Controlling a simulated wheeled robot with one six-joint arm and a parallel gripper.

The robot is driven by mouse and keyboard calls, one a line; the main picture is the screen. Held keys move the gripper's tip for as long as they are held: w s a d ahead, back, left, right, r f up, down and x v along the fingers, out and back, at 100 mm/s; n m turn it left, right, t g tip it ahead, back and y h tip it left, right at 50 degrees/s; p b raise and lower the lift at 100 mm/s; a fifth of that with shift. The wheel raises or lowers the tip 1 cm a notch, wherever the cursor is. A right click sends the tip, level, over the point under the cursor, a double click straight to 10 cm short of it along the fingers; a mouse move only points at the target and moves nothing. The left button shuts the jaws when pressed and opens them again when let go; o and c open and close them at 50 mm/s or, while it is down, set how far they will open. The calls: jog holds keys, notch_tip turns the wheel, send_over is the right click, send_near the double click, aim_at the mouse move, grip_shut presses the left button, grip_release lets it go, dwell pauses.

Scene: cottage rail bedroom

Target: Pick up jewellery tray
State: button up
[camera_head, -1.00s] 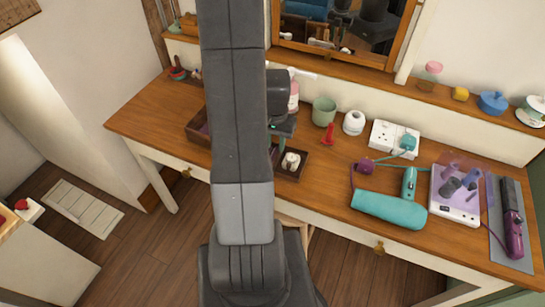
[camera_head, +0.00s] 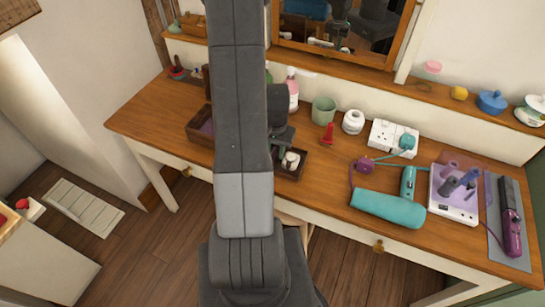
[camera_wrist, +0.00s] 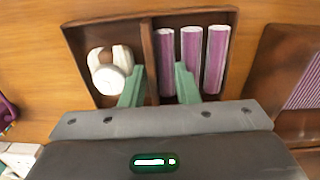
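The jewellery tray is a dark wooden tray (camera_wrist: 150,50) with a divider. Its left compartment holds white rounded items (camera_wrist: 110,70), and its right one holds purple padded rolls (camera_wrist: 192,60). In the head view the tray (camera_head: 300,166) is on the dresser, partly hidden by my arm. My gripper (camera_wrist: 160,68) is open, its two green fingers apart on either side of the divider. In the head view my gripper is mostly hidden behind the arm.
A second wooden box (camera_head: 197,131) lies left of the tray. A green cup (camera_head: 323,111) stands behind.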

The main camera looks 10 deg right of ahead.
grip_shut()
jog(key=shift+r, duration=0.15)
